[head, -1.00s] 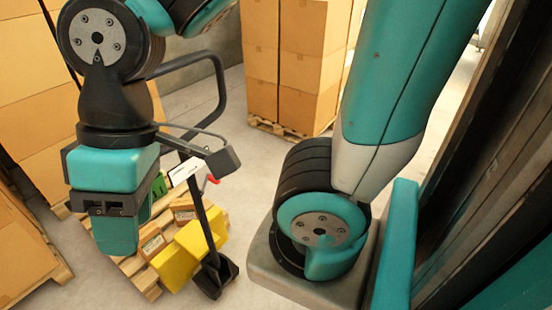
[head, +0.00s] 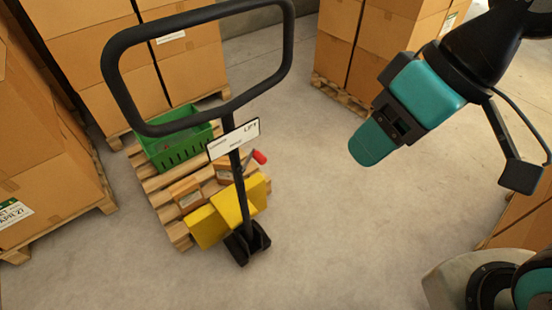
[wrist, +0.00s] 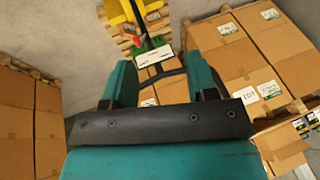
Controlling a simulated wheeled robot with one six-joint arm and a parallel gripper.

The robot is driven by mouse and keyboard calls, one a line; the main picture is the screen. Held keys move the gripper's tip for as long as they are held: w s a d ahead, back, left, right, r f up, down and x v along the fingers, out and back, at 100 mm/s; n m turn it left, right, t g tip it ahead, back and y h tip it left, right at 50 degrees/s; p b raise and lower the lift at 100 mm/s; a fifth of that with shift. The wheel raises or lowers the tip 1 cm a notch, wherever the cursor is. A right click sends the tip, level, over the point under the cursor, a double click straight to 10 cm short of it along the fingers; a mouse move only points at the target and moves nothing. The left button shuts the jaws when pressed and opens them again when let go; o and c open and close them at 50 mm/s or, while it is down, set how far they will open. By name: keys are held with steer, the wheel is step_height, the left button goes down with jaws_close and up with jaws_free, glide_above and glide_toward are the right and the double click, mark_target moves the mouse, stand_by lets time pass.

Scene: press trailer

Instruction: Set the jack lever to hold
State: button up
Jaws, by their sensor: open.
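The pallet jack's black loop handle (head: 192,131) stands on a dark post in the head view. A white plate (head: 234,139) crosses the post; I can read LIFT at its right end, and its other print is too small. The red-tipped jack lever (head: 260,157) is just below the plate, right of the post. My gripper (head: 374,142) is in the air to the right, apart from the jack. In the wrist view my gripper (wrist: 160,72) is open and empty; the plate (wrist: 154,56) and red lever tip (wrist: 137,41) show beyond and between the fingers.
The yellow jack body (head: 207,226) meets a wooden pallet (head: 149,182) with a green crate (head: 178,152) and small boxes. Stacked cartons (head: 45,150) stand left, with more (head: 345,45) behind. Bare floor (head: 330,230) lies between jack and arm.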

steer(key=w+a+f+m+t+y+b, duration=0.15)
steer(key=w+f+t+b, duration=0.3)
steer(key=f+b, duration=0.75)
steer(key=w+a+f+m+t+y+b, duration=0.1)
steer(key=w+a+f+t+b, duration=0.3)
steer(key=f+b, duration=0.75)
steer(key=t+y+b, duration=0.3)
steer(key=t+b, duration=0.2)
steer(key=b, duration=1.4)
glide_toward(264, 161)
steer(key=p+x, duration=1)
steer(key=p, duration=0.9)
steer(key=shift+w+a, duration=0.2)
steer(key=shift+w, duration=0.15)
steer(key=shift+w+a+f+p, duration=0.3)
steer(key=shift+w+a+p, duration=0.2)
steer(key=shift+w+p, duration=0.4)
steer(key=shift+s, duration=0.15)
